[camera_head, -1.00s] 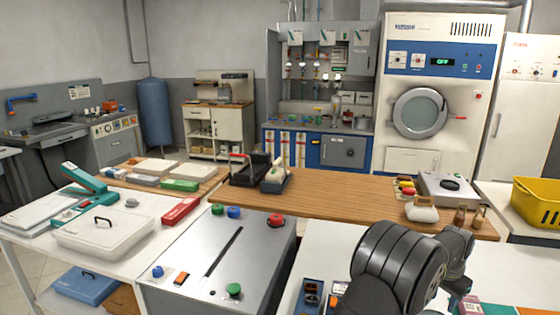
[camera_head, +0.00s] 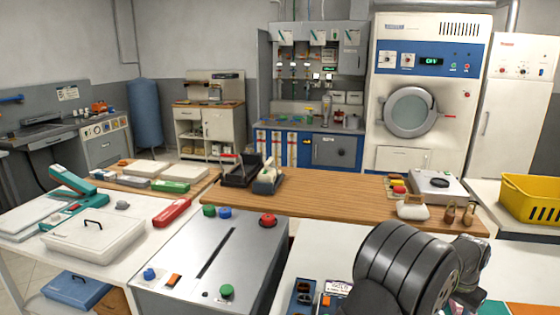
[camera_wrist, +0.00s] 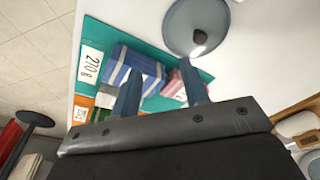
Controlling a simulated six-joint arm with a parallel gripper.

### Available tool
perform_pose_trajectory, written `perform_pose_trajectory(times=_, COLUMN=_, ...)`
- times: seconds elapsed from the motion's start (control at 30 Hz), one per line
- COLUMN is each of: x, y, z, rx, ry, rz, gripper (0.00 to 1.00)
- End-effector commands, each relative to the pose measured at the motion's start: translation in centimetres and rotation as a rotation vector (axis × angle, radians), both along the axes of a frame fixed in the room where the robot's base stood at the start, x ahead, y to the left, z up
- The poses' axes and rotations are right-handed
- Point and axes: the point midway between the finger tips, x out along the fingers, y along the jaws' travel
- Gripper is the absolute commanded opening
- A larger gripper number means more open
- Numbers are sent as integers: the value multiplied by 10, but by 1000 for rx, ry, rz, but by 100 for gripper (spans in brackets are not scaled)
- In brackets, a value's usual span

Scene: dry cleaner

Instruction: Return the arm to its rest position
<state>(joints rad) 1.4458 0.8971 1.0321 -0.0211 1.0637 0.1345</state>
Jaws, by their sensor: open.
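My gripper (camera_wrist: 162,95) shows in the wrist view with its two blue-grey fingers apart and nothing between them. Beyond the fingers lie a blue-and-white striped folded cloth (camera_wrist: 148,62) and a pink bundle (camera_wrist: 172,86) on a teal mat (camera_wrist: 103,35). I cannot tell how high the fingers are above them. In the head view my black arm fills the lower right, and the gripper itself is hidden or out of frame.
A grey round dish (camera_wrist: 196,22) stands beside the mat. A yellow basket (camera_head: 530,200) stands at right. The wooden counter (camera_head: 340,198) carries an iron-like tool and small items. A metal box with colored buttons (camera_head: 190,262) stands left of my arm.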

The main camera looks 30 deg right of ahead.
Motion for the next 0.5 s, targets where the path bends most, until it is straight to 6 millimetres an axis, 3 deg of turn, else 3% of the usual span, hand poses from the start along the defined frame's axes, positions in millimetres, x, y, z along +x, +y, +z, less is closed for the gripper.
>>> perform_pose_trajectory(times=0.27, x=-48, y=15, z=30, rx=-1, ry=0, rz=-4, gripper=41)
perform_pose_trajectory(times=0.5, x=-27, y=43, z=56, rx=-2, ry=0, rz=2, gripper=41)
